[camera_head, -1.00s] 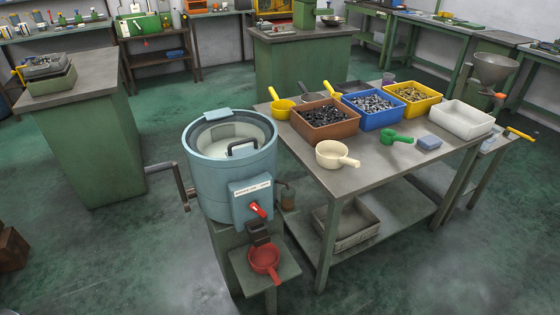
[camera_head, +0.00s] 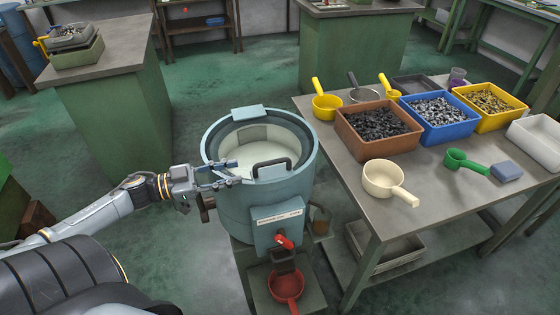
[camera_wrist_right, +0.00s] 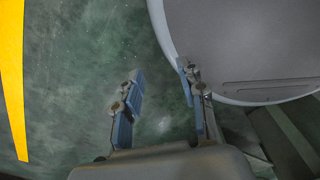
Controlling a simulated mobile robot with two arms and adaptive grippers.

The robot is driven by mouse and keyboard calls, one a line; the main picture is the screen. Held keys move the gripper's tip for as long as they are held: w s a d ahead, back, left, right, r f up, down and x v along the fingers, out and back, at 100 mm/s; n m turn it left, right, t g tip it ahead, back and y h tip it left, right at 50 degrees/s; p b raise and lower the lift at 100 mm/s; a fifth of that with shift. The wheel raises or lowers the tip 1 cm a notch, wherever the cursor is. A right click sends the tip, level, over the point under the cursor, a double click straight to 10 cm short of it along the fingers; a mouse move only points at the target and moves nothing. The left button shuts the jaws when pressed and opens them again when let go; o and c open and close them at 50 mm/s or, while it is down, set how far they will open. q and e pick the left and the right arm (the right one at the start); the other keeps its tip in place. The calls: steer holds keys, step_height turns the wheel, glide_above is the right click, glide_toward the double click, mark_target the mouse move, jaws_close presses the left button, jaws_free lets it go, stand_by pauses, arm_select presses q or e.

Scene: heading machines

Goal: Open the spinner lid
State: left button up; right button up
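The spinner (camera_head: 262,205) is a light-blue round drum on a green stand. Its lid (camera_head: 247,150) is see-through and lies down over the pale inside, with a hinge block (camera_head: 250,113) at the back rim and a dark handle (camera_head: 272,165) near the front. My left gripper (camera_head: 235,173) is open and empty at the drum's left front rim, left of the handle and apart from it. My right gripper (camera_wrist_right: 160,90) is open and empty over the green floor in the right wrist view; it is not in the head view.
A red switch (camera_head: 284,241) is on the spinner's front, above a red scoop (camera_head: 286,286). The workbench (camera_head: 335,190) at right holds brown (camera_head: 378,132), blue and yellow bins, scoops and a cream pan (camera_head: 388,181). A green cabinet (camera_head: 120,120) stands behind left.

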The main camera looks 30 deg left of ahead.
mark_target(265, 164)
arm_select(q)
steer(key=x, duration=0.9)
steer(key=shift+w+p, duration=0.3)
steer(key=shift+p, duration=0.05)
steer(key=shift+w+d, duration=0.35)
steer(key=shift+w, duration=0.15)
steer(key=shift+w+d, duration=0.2)
jaws_close()
arm_select(e)
steer(key=shift+w+a+r, duration=0.35)
steer(key=shift+a+r, duration=0.15)
steer(key=shift+r, duration=0.05)
